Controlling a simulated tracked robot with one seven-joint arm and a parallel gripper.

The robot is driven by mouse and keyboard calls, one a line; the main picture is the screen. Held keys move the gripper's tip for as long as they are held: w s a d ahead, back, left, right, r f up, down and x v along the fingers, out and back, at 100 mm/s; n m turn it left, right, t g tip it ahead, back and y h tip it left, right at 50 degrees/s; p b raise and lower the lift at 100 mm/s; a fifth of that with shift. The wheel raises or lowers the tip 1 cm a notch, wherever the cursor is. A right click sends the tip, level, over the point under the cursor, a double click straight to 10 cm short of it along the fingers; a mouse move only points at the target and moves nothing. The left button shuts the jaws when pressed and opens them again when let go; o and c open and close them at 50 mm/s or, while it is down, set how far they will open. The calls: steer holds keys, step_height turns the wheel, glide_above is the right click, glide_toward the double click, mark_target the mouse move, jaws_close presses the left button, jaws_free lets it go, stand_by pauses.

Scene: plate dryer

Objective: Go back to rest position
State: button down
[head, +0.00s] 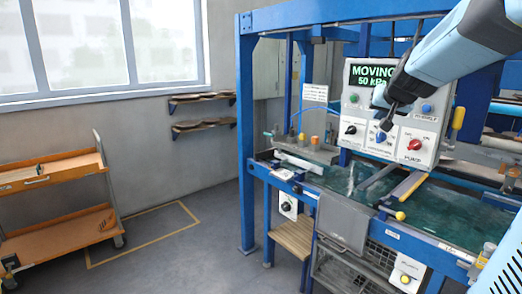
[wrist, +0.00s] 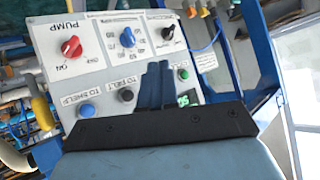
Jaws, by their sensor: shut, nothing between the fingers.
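My gripper (head: 387,122) is in front of the white control panel (head: 430,131) in the head view, and its fingers are shut with nothing between them. They also show in the wrist view (wrist: 155,84) as a dark pair over the panel. The panel's display (head: 373,74) reads MOVING, 50 kPa. The panel has a red pump knob (head: 414,144), a blue knob (head: 381,137) and a black knob (head: 351,129). A green button (wrist: 183,74), a black button (wrist: 125,95) and a blue button (wrist: 87,111) show in the wrist view. I cannot tell whether the fingertips touch the panel.
A blue frame (head: 246,140) surrounds the green, wet-looking machine bed (head: 440,209). A yellow-handled lever (head: 457,118) stands right of the panel. An orange cart (head: 50,178) stands at the left, beside open floor (head: 170,240). Wall shelves (head: 203,124) hang behind.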

steer(key=s+a+f+n+g, duration=0.1)
steer(key=s+a+f+g, duration=0.1)
steer(key=s, duration=0.7)
steer(key=s+a+f+n+g+y, duration=0.1)
steer(key=s+a+f+n, duration=0.1)
steer(key=s+a+f, duration=0.3)
steer(key=s+a+f+n+g, duration=0.1)
steer(key=s+a+f, duration=0.3)
steer(key=s, duration=0.9)
steer(key=shift+s+a+f+g+y, duration=0.25)
steer(key=shift+s+a+g+y, duration=0.15)
steer(key=shift+a+g, duration=0.5)
